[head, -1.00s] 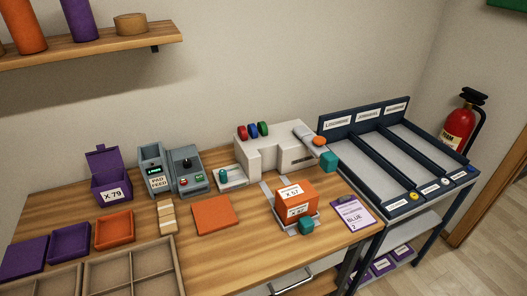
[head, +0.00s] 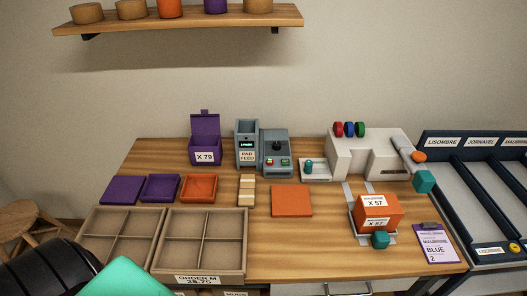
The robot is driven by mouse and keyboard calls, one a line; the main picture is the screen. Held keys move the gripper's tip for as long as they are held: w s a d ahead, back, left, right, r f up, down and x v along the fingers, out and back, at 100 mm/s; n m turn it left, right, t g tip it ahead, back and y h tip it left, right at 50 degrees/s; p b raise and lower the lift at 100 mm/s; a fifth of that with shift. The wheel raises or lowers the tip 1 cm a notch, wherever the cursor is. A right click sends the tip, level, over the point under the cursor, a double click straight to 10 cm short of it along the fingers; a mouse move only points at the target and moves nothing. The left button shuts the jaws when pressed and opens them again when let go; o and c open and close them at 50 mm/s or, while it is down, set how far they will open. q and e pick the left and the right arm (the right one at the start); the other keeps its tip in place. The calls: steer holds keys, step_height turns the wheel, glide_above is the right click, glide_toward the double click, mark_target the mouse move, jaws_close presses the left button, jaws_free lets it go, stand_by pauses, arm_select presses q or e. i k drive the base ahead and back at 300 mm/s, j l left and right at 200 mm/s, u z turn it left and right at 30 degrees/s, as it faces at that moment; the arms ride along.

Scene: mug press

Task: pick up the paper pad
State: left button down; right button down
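No thing in the head view is plainly marked as a paper pad. A grey dispenser (head: 247,158) labelled PAD FEED, with a small lit display, stands at the back of the table. In front of it lies a narrow cream and tan banded piece (head: 246,190); I cannot tell whether it is the pad. A flat orange square (head: 291,200) lies to its right. Part of my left arm shows at the lower left, far from the dispenser, but its fingertips do not show.
Divided cardboard trays (head: 205,212) fill the front left of the table. A purple lidded box (head: 205,153), a grey control box (head: 275,160) and a white press (head: 365,153) stand behind. Orange blocks labelled X 57 (head: 377,210) and a purple clipboard (head: 435,243) are right. The front middle is clear.

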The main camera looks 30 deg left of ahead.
mark_target(246, 197)
steer(key=k+u, duration=0.2)
steer(key=u, duration=0.85)
